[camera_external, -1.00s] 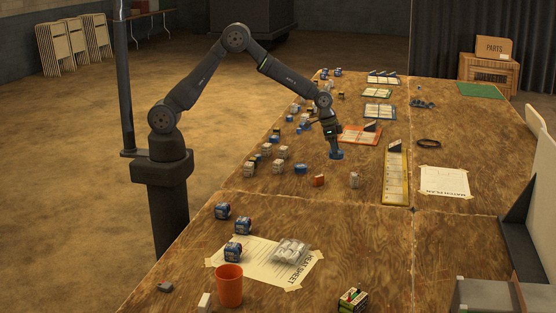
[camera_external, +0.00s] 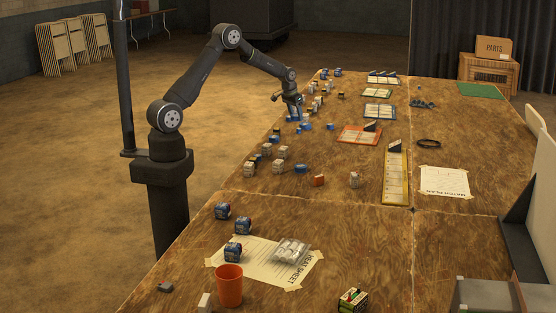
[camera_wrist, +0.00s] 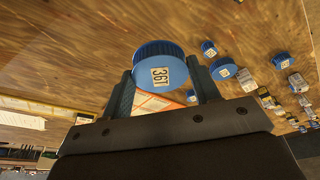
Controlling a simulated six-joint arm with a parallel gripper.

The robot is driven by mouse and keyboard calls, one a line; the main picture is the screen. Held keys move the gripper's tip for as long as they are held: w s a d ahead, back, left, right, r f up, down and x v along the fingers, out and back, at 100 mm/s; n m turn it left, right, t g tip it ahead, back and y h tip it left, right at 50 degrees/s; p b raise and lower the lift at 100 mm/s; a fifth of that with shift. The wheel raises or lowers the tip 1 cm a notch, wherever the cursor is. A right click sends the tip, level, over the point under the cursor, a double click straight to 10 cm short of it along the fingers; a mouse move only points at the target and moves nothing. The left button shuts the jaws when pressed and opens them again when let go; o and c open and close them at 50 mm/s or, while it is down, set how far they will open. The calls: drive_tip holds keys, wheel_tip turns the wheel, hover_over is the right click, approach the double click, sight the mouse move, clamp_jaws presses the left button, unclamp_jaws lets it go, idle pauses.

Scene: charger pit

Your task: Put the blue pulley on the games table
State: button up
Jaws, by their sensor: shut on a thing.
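My gripper (camera_external: 294,112) is over the far-left part of the long plywood table (camera_external: 350,235). It points down near the table's left edge. In the wrist view my gripper (camera_wrist: 160,82) is shut on a round blue pulley (camera_wrist: 150,54) with a white label reading 361, held between the fingertips. In the external view the held pulley is small and hard to tell from the blue pieces around it. Other blue pulleys (camera_wrist: 224,69) lie on the wood to the right in the wrist view.
Clear and dark pieces crowd the left edge. A blue pulley (camera_external: 301,169), an orange block (camera_external: 318,180) and a yellow board (camera_external: 396,174) lie nearer. An orange-bordered sheet (camera_external: 360,135) lies right of the gripper. An orange cup (camera_external: 229,285) stands at the front.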

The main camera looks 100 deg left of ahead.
drive_tip(key=s+a, duration=0.3)
hover_over(283, 132)
drive_tip(key=shift+n, duration=0.3)
drive_tip(key=f, duration=0.7)
drive_tip(key=shift+s+d, duration=0.3)
drive_tip(key=shift+f, duration=1.95)
drive_tip(key=shift+f, duration=0.1)
drive_tip(key=o, duration=0.6)
drive_tip(key=shift+f, duration=0.1)
drive_tip(key=o, duration=0.5)
drive_tip(key=shift+c, duration=0.2)
drive_tip(key=v, duration=1.2)
